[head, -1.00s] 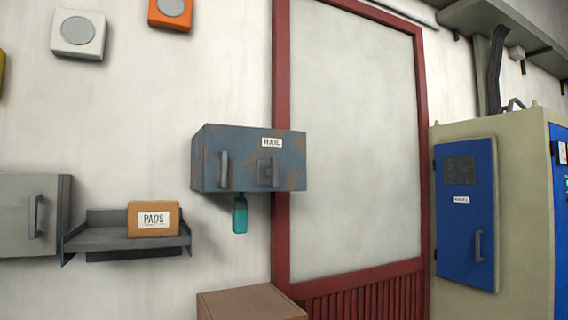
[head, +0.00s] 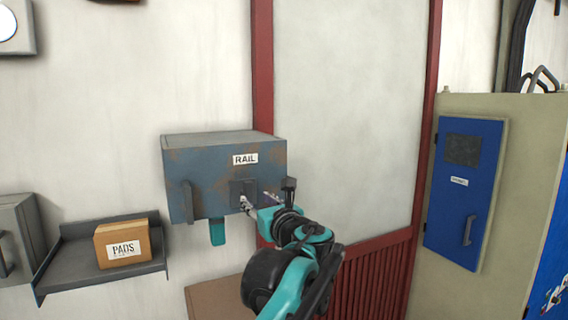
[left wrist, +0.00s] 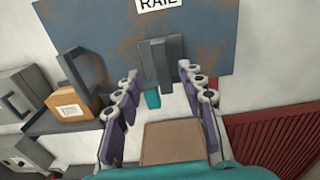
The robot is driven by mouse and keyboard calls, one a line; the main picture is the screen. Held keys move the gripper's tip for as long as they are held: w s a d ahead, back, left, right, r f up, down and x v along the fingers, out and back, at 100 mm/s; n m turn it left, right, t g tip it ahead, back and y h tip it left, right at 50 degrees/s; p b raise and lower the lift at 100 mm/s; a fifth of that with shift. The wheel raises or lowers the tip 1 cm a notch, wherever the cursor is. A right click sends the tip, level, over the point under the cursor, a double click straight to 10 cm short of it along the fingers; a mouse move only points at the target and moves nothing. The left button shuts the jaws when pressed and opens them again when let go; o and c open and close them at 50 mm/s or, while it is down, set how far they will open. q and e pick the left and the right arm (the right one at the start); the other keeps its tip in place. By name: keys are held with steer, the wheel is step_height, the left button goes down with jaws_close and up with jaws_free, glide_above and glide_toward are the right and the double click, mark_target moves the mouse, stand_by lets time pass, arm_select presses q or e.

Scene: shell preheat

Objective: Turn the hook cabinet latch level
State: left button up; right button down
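The grey-blue, rust-stained wall cabinet (head: 188,158) carries a RAIL label. Its latch (head: 236,189) is a dark plate with an upright bar on the front. In the left wrist view the latch (left wrist: 160,62) stands vertical, ahead of and between the fingertips. A separate vertical handle (head: 187,202) is on the cabinet's left side. My left gripper (head: 258,200) is close in front of the latch. In the left wrist view its fingers (left wrist: 156,75) are spread with nothing between them. I cannot tell whether a fingertip touches the latch. My right gripper is out of view.
A teal object (head: 217,232) hangs beneath the cabinet. A shelf (head: 75,250) with a PADS box (head: 122,245) is at left. A brown box (head: 212,300) stands below. The red door frame (head: 263,80) is close on the right; a blue-doored cabinet (head: 464,195) stands farther right.

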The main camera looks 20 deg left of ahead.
mark_target(250, 189)
arm_select(q)
steer(key=shift+w+a+r, duration=0.2)
steer(key=shift+w+r, duration=0.25)
steer(key=shift+r, duration=0.2)
steer(key=p+x, duration=0.1)
steer(key=x, duration=0.5)
steer(key=shift+w+a+p, duration=0.1)
steer(key=shift+w+p, duration=0.05)
steer(key=shift+p, duration=0.15)
steer(key=shift+a, duration=0.25)
jaws_close()
